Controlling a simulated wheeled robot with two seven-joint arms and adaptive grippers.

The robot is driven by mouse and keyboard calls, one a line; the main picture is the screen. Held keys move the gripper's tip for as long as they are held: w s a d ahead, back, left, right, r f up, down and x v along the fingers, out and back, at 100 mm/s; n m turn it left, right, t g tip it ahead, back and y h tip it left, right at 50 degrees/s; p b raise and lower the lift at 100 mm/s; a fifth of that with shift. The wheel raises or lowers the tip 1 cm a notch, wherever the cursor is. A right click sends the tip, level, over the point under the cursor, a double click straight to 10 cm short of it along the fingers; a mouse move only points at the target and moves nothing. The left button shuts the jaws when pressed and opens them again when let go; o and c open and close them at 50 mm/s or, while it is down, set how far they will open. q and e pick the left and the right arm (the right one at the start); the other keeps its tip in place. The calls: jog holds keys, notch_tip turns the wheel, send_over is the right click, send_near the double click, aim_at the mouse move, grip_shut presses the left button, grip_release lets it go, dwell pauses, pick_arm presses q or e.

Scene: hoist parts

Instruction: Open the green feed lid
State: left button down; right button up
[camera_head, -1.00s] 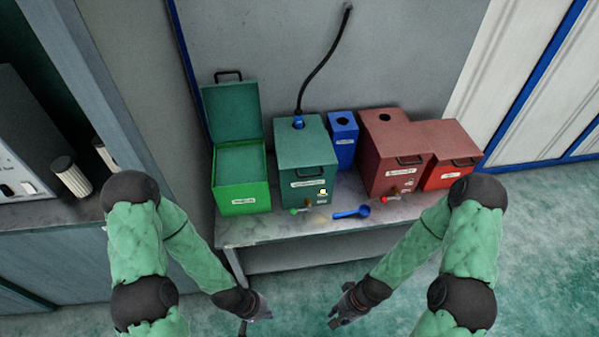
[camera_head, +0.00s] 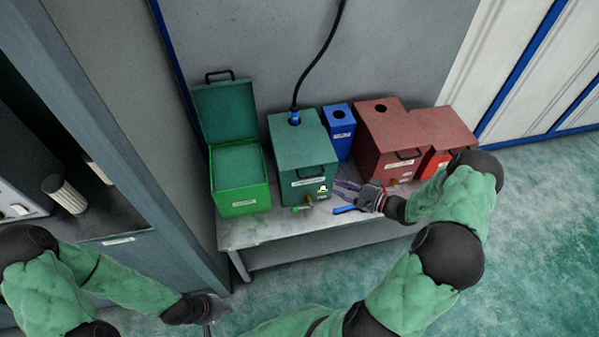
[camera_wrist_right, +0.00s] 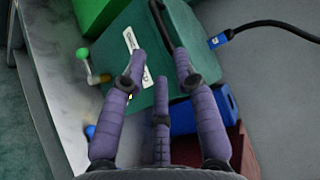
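The bright green feed box (camera_head: 240,203) stands at the left end of the bench. Its dark green lid (camera_head: 225,112) stands raised at the back, with a black handle on its upper edge. A green surface fills the box's opening. My right gripper (camera_head: 350,190) is over the bench in front of the dark green box, to the right of the feed box. Its fingers (camera_wrist_right: 158,75) are spread and empty in the right wrist view. My left gripper (camera_head: 213,306) is low, in front of the bench, apart from the boxes; its fingers are too small and dark to read.
The dark green box (camera_head: 300,150) has a hose in its top and a green-handled tap (camera_head: 296,209). A blue container (camera_head: 340,120), a dark red box (camera_head: 385,130) and a red box (camera_head: 433,163) stand right.

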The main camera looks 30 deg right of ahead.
aim_at(313, 176)
jog(key=b+x, duration=0.1)
jog(key=x, duration=0.9)
jog(key=shift+w+a+b, duration=0.25)
jog(key=shift+b, duration=0.15)
grip_shut()
